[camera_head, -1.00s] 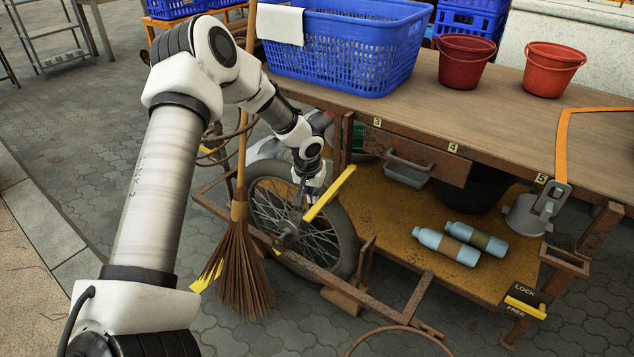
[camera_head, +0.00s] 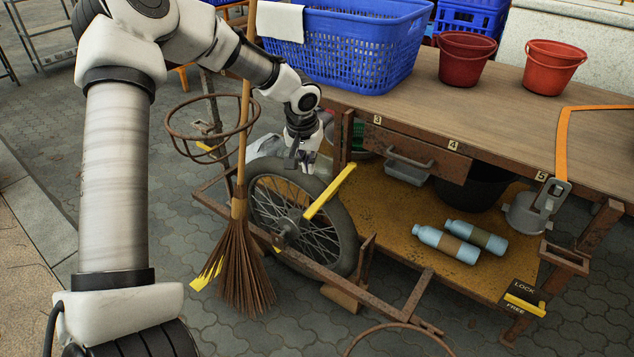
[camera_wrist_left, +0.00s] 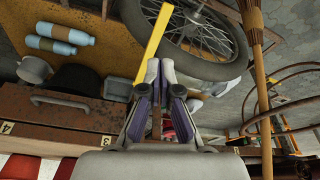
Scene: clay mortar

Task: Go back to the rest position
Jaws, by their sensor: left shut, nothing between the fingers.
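My left gripper (camera_head: 298,154) hangs from my left arm, which comes in from the left of the head view. It is above and behind the top of the spoked wheel (camera_head: 318,232), near the yellow-ended brake bar (camera_head: 330,193). In the left wrist view its fingers (camera_wrist_left: 160,72) are together with nothing held between them. The yellow bar also shows in the left wrist view (camera_wrist_left: 155,42), just beyond the fingertips; whether it touches them I cannot tell. My right gripper is in neither view.
A broom (camera_head: 242,250) and a rusty ring (camera_head: 180,147) stand left of the wheel. The cart's tabletop (camera_head: 480,110) carries a blue basket (camera_head: 350,50) and two red buckets (camera_head: 466,60). Two blue bottles (camera_head: 447,243) lie on the lower shelf (camera_head: 390,250). Paving at left is open.

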